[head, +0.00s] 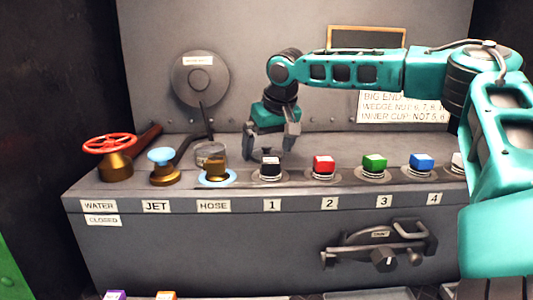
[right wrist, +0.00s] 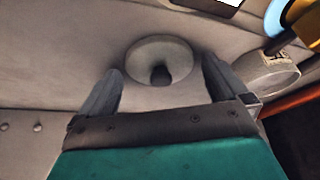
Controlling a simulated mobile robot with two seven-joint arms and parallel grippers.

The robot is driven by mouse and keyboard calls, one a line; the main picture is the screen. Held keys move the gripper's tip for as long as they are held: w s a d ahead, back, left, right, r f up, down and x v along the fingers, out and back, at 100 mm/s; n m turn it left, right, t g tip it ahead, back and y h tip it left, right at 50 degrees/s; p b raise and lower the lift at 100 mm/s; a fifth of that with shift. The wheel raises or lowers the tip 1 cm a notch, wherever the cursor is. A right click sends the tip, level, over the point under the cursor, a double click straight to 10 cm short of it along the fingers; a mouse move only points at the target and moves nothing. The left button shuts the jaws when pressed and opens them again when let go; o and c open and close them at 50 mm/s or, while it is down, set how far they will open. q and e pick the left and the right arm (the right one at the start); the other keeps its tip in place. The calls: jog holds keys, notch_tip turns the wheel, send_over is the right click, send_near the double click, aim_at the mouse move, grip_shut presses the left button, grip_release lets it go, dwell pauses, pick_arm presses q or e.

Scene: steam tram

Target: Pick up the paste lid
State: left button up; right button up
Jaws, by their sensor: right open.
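A round grey disc with a dark knob, which looks like the paste lid (right wrist: 178,52), lies on the grey ledge in the right wrist view. In the head view its dark knob (head: 266,151) shows small behind the black button, and the rest is mostly hidden. My right gripper (head: 268,154) is open and points down over it. In the right wrist view the fingers of this gripper (right wrist: 160,66) stand apart on either side of the knob, with nothing held. Whether they touch the lid I cannot tell. My left gripper is not in view.
A round labelled tin (right wrist: 270,82) stands close to one finger; it also shows in the head view (head: 210,152) behind the brass hose fitting (head: 216,172). Black (head: 270,165), red (head: 323,163), green (head: 374,162) and blue (head: 422,162) buttons line the ledge's front. A red valve wheel (head: 108,144) stands left.

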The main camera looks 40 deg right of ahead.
jog(key=c, duration=0.8)
jog(key=shift+r, duration=0.15)
jog(key=shift+c, duration=0.2)
